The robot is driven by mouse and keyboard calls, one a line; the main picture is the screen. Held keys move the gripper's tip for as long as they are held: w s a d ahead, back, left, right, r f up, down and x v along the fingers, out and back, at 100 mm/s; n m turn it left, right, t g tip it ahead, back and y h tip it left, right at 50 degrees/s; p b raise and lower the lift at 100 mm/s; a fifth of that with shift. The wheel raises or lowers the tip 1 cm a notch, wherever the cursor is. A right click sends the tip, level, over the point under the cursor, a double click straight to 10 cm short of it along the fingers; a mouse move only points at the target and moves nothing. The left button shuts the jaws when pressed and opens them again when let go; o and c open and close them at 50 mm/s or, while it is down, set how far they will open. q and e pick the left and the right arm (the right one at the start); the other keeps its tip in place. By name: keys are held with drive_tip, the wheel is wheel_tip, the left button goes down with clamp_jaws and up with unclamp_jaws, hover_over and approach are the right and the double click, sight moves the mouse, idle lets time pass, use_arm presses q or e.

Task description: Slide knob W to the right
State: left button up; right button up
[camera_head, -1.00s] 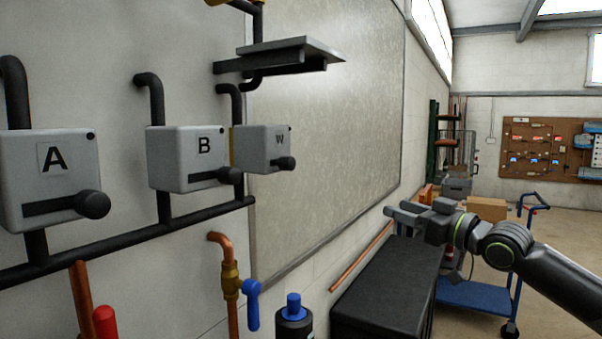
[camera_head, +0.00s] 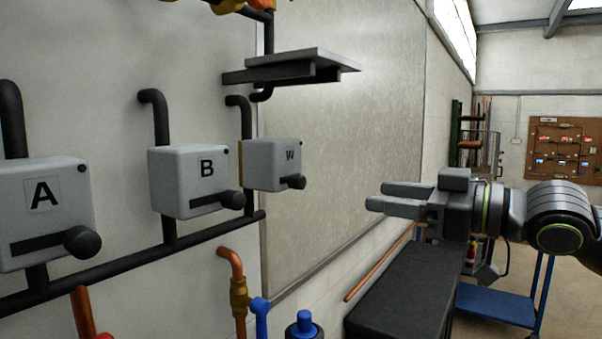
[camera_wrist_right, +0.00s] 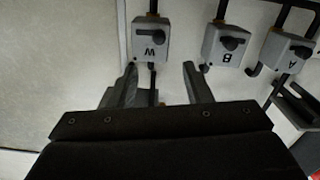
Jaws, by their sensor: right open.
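Box W (camera_head: 262,165) is a small grey box on the wall, marked W, with a black round knob W (camera_head: 293,182) at the lower right of its front. In the right wrist view box W (camera_wrist_right: 151,47) appears upside down, with its knob (camera_wrist_right: 157,36) showing above the letter. My right gripper (camera_head: 378,197) is open and empty, to the right of box W and apart from it. In the right wrist view its two fingers (camera_wrist_right: 160,84) are spread, with box W beyond and between them. My left gripper is not in view.
Box B (camera_head: 188,178) and box A (camera_head: 38,212) stand left of box W on black pipes. A grey shelf (camera_head: 290,66) juts out above box W. A copper pipe with a blue valve handle (camera_head: 260,317) is below. A black cabinet (camera_head: 405,290) stands below my right arm.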

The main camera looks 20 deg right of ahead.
sight(303, 182)
drive_tip(key=shift+r+p+x, duration=0.2)
drive_tip(key=shift+p+x, duration=1.6)
drive_tip(key=shift+x, duration=1.65)
drive_tip(key=shift+r+p+x, duration=0.15)
drive_tip(key=shift+p+x, duration=1.65)
drive_tip(key=shift+x, duration=1.65)
drive_tip(key=shift+p+x, duration=0.3)
drive_tip(key=shift+x, duration=0.8)
drive_tip(key=shift+d, duration=0.1)
drive_tip(key=shift+c, duration=0.4)
clamp_jaws()
